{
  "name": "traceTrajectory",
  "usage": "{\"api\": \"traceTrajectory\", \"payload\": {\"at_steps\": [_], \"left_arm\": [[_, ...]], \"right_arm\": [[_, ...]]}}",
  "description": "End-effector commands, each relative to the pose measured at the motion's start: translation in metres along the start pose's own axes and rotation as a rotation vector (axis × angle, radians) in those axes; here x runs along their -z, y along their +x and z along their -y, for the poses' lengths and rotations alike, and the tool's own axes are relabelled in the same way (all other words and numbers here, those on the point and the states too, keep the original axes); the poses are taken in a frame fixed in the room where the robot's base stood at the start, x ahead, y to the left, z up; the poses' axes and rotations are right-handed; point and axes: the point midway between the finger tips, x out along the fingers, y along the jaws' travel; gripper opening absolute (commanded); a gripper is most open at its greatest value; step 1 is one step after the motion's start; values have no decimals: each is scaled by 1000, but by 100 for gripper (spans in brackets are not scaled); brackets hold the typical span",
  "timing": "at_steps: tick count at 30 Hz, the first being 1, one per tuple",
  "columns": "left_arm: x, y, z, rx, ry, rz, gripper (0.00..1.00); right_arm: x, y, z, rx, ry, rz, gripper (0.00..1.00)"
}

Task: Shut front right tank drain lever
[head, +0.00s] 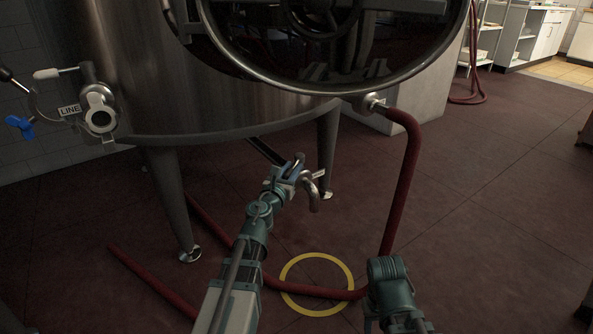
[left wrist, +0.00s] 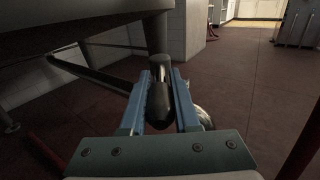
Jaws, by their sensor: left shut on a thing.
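The large steel tank (head: 180,75) fills the upper part of the head view. My left gripper (head: 297,172) is below its underside, beside a curved metal drain spout (head: 313,190). In the left wrist view, my left gripper (left wrist: 160,98) has its blue fingers shut on the dark, rounded grip of the drain lever (left wrist: 160,105). The gripper hides most of the lever and the valve in the head view, so I cannot tell the lever's exact angle. My right gripper is not in view; only part of my right arm shows at the bottom.
A red hose (head: 408,165) drops from a tank fitting and runs along the floor. A yellow ring (head: 317,284) marks the floor. Tank legs (head: 172,200) stand nearby. A blue-handled valve (head: 20,124) and a "LINE" label (head: 69,110) are at left. Floor is clear at right.

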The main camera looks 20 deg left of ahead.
Motion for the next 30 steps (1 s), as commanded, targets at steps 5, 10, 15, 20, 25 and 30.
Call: {"api": "traceTrajectory", "payload": {"at_steps": [5,10,15,20,25,30], "left_arm": [[0,3,-17,160,0,0,0],[0,7,-27,309,0,0,0],[0,11,-33,435,0,0,0],[0,13,-38,526,0,0,0],[0,14,-40,590,0,0,0],[0,15,-41,624,0,0,0]], "right_arm": [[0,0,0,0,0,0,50],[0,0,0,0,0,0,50],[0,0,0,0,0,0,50],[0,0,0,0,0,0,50],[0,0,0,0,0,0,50],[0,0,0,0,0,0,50]]}}
